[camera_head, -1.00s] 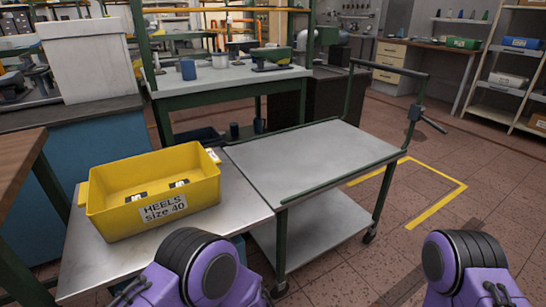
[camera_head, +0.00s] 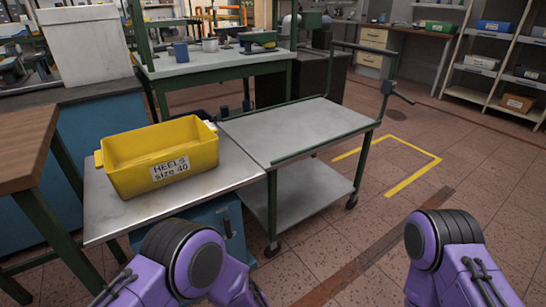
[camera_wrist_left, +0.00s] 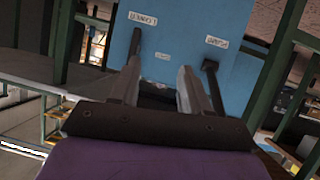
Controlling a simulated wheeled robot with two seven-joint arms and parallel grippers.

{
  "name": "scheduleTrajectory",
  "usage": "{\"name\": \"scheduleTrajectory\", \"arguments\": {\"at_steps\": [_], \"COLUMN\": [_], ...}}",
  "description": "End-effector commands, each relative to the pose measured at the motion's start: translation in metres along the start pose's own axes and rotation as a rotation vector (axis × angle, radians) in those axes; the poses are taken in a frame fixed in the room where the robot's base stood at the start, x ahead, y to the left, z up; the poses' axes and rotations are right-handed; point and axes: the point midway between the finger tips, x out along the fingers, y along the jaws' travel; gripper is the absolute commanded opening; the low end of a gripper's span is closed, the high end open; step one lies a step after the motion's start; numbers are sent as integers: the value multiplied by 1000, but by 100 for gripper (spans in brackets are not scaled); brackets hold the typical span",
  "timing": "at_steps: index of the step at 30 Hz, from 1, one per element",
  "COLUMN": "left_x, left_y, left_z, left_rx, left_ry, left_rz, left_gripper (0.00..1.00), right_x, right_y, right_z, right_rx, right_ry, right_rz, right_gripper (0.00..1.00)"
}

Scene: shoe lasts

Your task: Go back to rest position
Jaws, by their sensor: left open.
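My left gripper (camera_wrist_left: 158,90) shows in the left wrist view with its two fingers apart and nothing between them. Beyond the fingers is a blue surface with small white labels. In the head view only purple and black links of both my arms show at the bottom edge; neither gripper is in that view. A yellow bin (camera_head: 160,155) labelled "HEELS size 40" sits on the metal table (camera_head: 235,170) ahead on the left, apart from my arms.
A grey cart (camera_head: 300,130) with a green frame stands right of the metal table. A wooden bench (camera_head: 22,150) is at the left edge. A workbench (camera_head: 215,68) with cups stands behind. Tiled floor (camera_head: 465,190) at the right is clear around a yellow floor marking (camera_head: 425,172).

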Motion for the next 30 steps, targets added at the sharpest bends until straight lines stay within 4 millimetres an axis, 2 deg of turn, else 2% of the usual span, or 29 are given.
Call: {"name": "scheduleTrajectory", "arguments": {"at_steps": [5, 8, 14, 17, 22, 25, 27, 28, 30], "left_x": [0, -1, -15, -30, -70, -96, -104, -112, -122], "left_y": [-33, -64, -141, -185, -259, -299, -327, -321, -317], "left_z": [21, 34, 58, 68, 80, 81, 80, 60, 39], "left_rx": [15, 29, 57, 71, 87, 100, 71, 76, 80], "left_ry": [-104, -181, -364, -466, -638, -719, -739, -736, -733], "left_rz": [74, 88, 64, 26, -64, -132, -209, -196, -191], "left_gripper": [47, 47, 47, 47, 47, 47, 47, 47, 47], "right_x": [0, 0, 0, 0, 0, 0, 0, -20, -42], "right_y": [0, 0, 0, 0, 0, 0, 0, 2, 4], "right_z": [0, 0, 0, 0, 0, 0, 1, -8, -17], "right_rx": [0, 0, -1, -1, -1, -1, -1, -1, -1], "right_ry": [-1, -1, -1, -1, -1, -1, -1, -2, -1], "right_rz": [1, 1, 1, 1, 1, 1, 1, 2, 1], "right_gripper": [0, 0, 0, 0, 0, 0, 0, 0, 0]}}
